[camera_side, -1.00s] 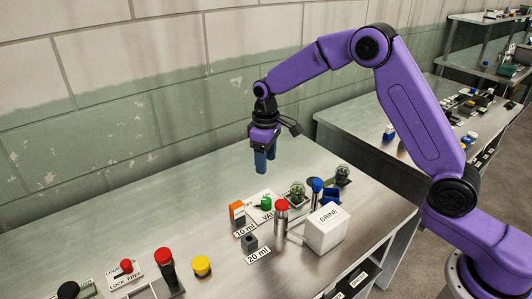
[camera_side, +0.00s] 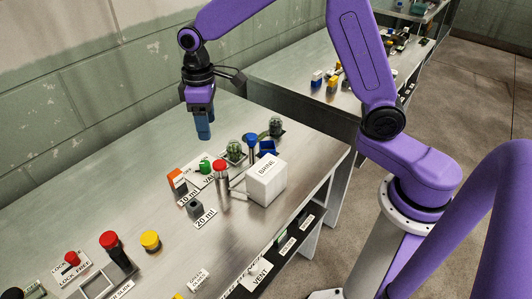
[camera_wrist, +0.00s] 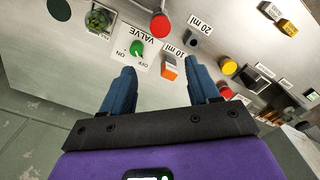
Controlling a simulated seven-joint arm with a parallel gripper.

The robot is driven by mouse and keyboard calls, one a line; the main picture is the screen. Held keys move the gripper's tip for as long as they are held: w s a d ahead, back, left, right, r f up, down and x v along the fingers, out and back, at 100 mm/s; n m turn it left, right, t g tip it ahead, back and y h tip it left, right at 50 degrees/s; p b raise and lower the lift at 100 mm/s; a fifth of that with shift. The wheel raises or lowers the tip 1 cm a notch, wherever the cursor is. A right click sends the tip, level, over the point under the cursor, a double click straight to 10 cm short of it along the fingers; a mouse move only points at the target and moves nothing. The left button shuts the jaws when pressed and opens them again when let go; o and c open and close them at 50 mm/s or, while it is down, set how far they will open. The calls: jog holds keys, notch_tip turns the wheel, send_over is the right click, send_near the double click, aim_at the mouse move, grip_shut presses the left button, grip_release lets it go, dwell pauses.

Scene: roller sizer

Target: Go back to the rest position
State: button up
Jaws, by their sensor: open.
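My gripper (camera_side: 204,133) hangs above the back of the metal table (camera_side: 110,205), pointing down. It also shows in the wrist view (camera_wrist: 162,82), with two blue fingers spread apart and nothing between them. The orange block by the 10 ml label (camera_side: 176,180) and the green valve knob (camera_side: 205,167) stand in front of and below it. In the wrist view the green valve knob (camera_wrist: 137,48) and the orange block (camera_wrist: 169,68) lie beyond the fingertips. The gripper touches nothing.
A white BRINE box (camera_side: 266,182), a red-topped cylinder (camera_side: 222,185), a blue funnel-like piece (camera_side: 250,145) and jars (camera_side: 235,151) stand on the table's right half. Red (camera_side: 109,240) and yellow (camera_side: 150,240) knobs are at the front left. The table's back left is clear.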

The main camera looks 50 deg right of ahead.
jog(key=s+d+r+n, duration=0.1)
jog(key=s+d, duration=0.3)
jog(key=s, duration=1.1)
jog(key=s+d+r+n, duration=0.1)
jog(key=s+d+n, duration=0.3)
jog(key=s, duration=1.1)
jog(key=shift+s+d+r, duration=0.15)
jog(key=shift+s+d, duration=0.2)
jog(key=shift+d, duration=0.15)
